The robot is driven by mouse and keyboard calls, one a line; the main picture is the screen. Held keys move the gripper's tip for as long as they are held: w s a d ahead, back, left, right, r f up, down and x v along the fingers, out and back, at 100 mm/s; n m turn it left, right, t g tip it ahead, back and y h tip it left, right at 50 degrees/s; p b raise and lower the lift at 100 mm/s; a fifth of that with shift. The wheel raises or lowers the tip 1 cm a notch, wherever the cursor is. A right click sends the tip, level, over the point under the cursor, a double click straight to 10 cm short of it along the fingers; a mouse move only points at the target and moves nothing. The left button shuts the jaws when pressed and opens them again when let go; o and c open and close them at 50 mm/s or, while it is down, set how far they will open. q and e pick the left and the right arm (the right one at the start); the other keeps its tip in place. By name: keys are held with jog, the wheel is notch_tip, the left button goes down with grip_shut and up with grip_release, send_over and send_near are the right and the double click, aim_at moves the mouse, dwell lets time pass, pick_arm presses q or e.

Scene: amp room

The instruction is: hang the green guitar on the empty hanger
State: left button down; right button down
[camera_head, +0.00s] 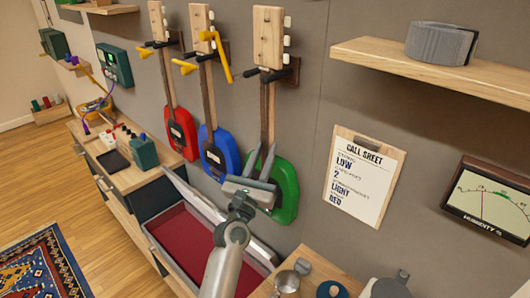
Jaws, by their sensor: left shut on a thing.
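The green guitar (286,190) is upright against the grey wall, right of the red and blue guitars. Its wooden headstock (268,38) is above the dark pegs of the rightmost hanger (284,74), and its neck runs down between them. I cannot tell whether the headstock rests on the pegs. My left gripper (264,162) is shut on the green guitar, its fingers at the lower neck just above the body. The gripper covers part of the body. My right gripper is not in view.
The red guitar (178,132) and blue guitar (226,152) hang to the left. A yellow crank-shaped piece (222,56) sticks out by the blue one's hanger. An open red-lined case (196,244) lies below. A call sheet (362,180) and a shelf (450,72) are to the right.

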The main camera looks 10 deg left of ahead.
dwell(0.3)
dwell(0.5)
pick_arm(q)
jog(key=c, duration=1.4)
grip_release()
jog(key=shift+c, duration=0.2)
jog(key=shift+s+f, duration=0.1)
jog(key=shift+f, duration=0.25)
jog(key=b+v, duration=0.6)
jog(key=v, duration=1.1)
jog(key=shift+s, duration=0.15)
jog(key=shift+r, duration=0.15)
